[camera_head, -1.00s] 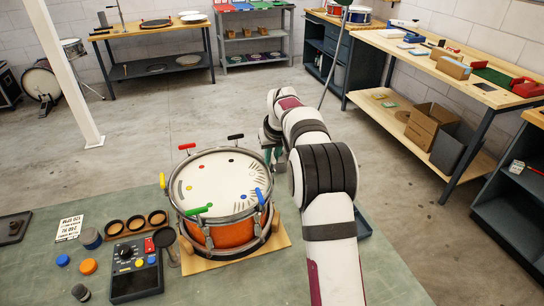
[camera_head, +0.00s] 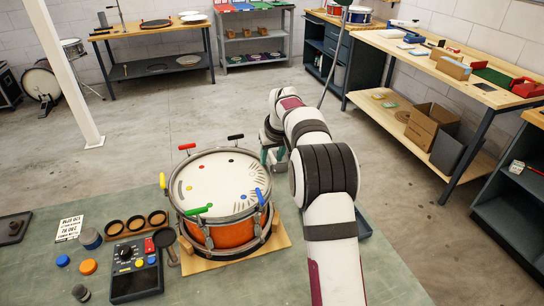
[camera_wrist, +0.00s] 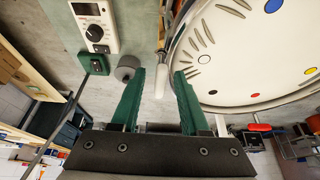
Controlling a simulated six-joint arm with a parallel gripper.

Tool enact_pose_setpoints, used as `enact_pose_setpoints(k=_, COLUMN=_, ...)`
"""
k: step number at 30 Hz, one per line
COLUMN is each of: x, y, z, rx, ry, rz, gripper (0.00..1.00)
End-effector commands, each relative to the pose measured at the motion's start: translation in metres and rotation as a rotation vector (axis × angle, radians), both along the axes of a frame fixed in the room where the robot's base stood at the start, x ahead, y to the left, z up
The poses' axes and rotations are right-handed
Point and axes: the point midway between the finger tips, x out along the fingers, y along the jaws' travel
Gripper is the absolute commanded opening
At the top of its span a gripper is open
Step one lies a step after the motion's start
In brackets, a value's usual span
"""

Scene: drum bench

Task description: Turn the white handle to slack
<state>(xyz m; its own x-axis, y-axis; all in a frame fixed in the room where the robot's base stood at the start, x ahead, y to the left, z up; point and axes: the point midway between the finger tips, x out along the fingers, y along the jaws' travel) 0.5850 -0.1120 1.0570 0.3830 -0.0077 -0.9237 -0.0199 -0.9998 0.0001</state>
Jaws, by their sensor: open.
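The drum (camera_head: 225,190) stands on a wooden board on the green bench, with coloured handles around its rim. In the wrist view, the white handle (camera_wrist: 161,68) stands beside the drum's rim (camera_wrist: 173,40), in the space between the fingertips of my gripper (camera_wrist: 160,74). My gripper's green fingers are open on either side of it; I cannot tell whether either finger touches it. In the head view, my gripper (camera_head: 275,158) is at the drum's right side, and the white handle cannot be made out there.
Red (camera_head: 186,147), black (camera_head: 236,137), blue (camera_head: 260,197), green (camera_head: 197,210) and yellow (camera_head: 163,182) handles ring the drum. A white meter box (camera_wrist: 95,28) and grey knob (camera_wrist: 127,68) lie close to my left finger. A dark control box (camera_head: 136,268) stands left of the drum.

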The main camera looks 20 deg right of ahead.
Motion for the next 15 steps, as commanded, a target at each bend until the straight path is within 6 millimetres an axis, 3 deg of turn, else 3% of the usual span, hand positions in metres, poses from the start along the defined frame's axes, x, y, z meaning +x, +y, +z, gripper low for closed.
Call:
enact_pose_setpoints(k=4, x=-0.002, y=0.000, z=0.005, rx=0.000, ry=0.000, rz=0.000, gripper=0.45)
enact_pose_setpoints(k=7, x=-0.008, y=0.000, z=0.020, rx=-0.001, ry=-0.002, rz=0.000, gripper=0.45)
enact_pose_setpoints(k=15, x=-0.037, y=0.001, z=0.093, rx=-0.001, ry=-0.005, rz=0.000, gripper=0.45)
